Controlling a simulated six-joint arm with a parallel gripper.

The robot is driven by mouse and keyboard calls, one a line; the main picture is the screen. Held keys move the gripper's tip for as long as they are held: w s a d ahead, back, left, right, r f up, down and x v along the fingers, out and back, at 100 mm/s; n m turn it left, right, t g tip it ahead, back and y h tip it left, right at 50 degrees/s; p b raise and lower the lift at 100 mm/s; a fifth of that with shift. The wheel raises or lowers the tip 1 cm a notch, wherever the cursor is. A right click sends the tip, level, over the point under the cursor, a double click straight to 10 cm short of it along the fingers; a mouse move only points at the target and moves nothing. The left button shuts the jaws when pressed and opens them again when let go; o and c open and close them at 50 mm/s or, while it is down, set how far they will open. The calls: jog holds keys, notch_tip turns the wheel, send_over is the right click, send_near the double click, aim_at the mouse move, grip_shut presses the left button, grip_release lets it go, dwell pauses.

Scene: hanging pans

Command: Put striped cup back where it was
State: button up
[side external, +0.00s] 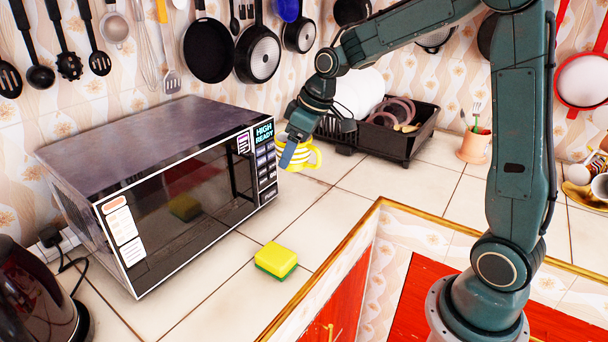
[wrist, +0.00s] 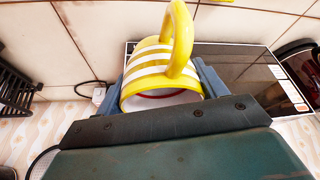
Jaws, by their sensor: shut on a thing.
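The striped cup (side external: 301,157) is yellow with white stripes. My gripper (side external: 290,147) is shut on it, just right of the microwave's control panel. In the side view, the arm and a blue finger cover part of the cup. In the wrist view, the cup (wrist: 160,75) sits between the two blue fingers of my gripper (wrist: 165,88), with its yellow handle pointing up in the picture and part of its rim showing. I cannot tell whether the cup touches the counter.
A black microwave (side external: 160,180) stands left of the cup. A yellow-green sponge (side external: 276,260) lies on the counter in front. A black dish rack (side external: 395,146) stands behind to the right. A terracotta pot (side external: 474,147) is farther right. Tiles between the sponge and dish rack are clear.

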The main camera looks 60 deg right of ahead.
jog(key=shift+n, duration=0.6)
jog(key=r, duration=0.1)
jog(key=s+d+r, duration=0.1)
jog(key=r, duration=0.1)
jog(key=shift+s+d+r, duration=0.2)
jog(key=shift+d+r, duration=0.05)
jog(key=shift+d, duration=0.1)
notch_tip(320, 180, down, 16)
jog(key=shift+r, duration=0.1)
jog(key=shift+f, duration=2.1)
jog(key=shift+f, duration=0.15)
jog(key=o, duration=1.1)
jog(key=v, duration=1.2)
